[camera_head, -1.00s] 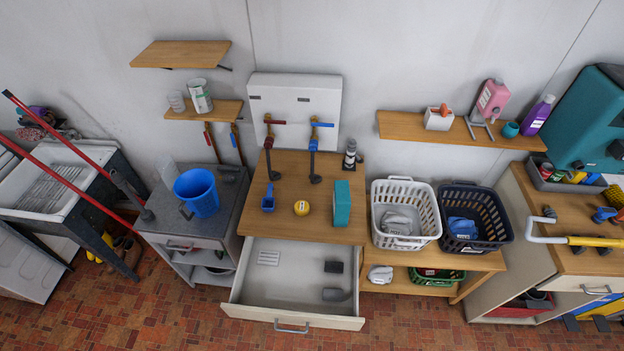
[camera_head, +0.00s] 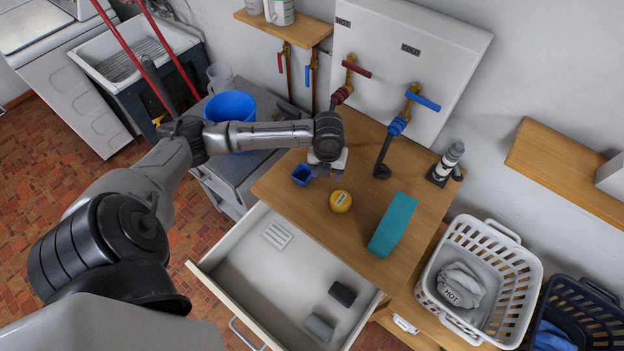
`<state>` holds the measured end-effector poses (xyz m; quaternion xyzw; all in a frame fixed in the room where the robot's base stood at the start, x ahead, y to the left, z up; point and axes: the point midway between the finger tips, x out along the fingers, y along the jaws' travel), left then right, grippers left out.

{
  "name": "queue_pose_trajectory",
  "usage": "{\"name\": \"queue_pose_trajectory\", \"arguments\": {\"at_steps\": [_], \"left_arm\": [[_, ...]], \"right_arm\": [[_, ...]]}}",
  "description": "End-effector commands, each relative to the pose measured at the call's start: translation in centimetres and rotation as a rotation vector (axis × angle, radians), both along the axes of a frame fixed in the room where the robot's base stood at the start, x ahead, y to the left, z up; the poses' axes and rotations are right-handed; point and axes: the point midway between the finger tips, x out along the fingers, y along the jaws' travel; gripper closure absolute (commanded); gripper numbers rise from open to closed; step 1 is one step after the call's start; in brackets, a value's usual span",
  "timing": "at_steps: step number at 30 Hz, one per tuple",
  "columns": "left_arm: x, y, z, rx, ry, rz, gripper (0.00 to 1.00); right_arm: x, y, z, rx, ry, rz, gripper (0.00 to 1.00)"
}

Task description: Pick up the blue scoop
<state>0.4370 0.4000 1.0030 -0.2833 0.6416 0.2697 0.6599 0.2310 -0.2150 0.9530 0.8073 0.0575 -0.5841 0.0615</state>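The blue scoop (camera_head: 301,175) is on the wooden counter, near its left edge. Its blue bowl shows, while its handle end is hidden by my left gripper (camera_head: 324,170). My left arm reaches in from the left, and the gripper points down at the handle side of the scoop, just right of the bowl. The fingers are small and partly hidden under the wrist, so I cannot tell if they are open or shut on the handle. My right gripper is not in view.
A yellow round tub (camera_head: 340,201) and a teal box (camera_head: 393,225) stand right of the scoop on the counter (camera_head: 366,164). Red and blue taps rise behind. An open drawer (camera_head: 265,280) juts out in front. A blue bucket (camera_head: 230,106) stands left, behind my arm.

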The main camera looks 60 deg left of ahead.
Motion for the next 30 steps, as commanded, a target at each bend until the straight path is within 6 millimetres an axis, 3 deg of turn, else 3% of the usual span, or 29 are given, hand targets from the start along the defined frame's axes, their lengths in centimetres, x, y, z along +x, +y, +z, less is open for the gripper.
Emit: {"name": "queue_pose_trajectory", "arguments": {"at_steps": [1,3,6,10,14,24,30], "left_arm": [[0.9,2.5,-0.8,0.020,0.006,-0.054,0.45],[1.5,5.0,-0.1,0.026,0.017,-0.134,0.45],[2.0,7.8,1.0,0.025,0.026,-0.218,0.45],[2.2,10.0,2.1,0.020,0.028,-0.285,0.45],[2.3,11.0,1.7,0.014,0.029,-0.316,0.45],[2.2,11.1,-3.7,0.012,0.030,-0.323,0.45],[2.3,11.2,-5.4,0.013,0.028,-0.323,0.45]], "right_arm": [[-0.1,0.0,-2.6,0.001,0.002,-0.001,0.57],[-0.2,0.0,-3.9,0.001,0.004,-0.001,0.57],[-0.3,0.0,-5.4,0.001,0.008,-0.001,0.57],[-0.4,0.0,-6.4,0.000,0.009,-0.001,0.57],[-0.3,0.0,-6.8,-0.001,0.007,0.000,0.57],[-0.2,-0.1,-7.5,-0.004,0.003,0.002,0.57],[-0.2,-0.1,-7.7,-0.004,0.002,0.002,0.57]]}}
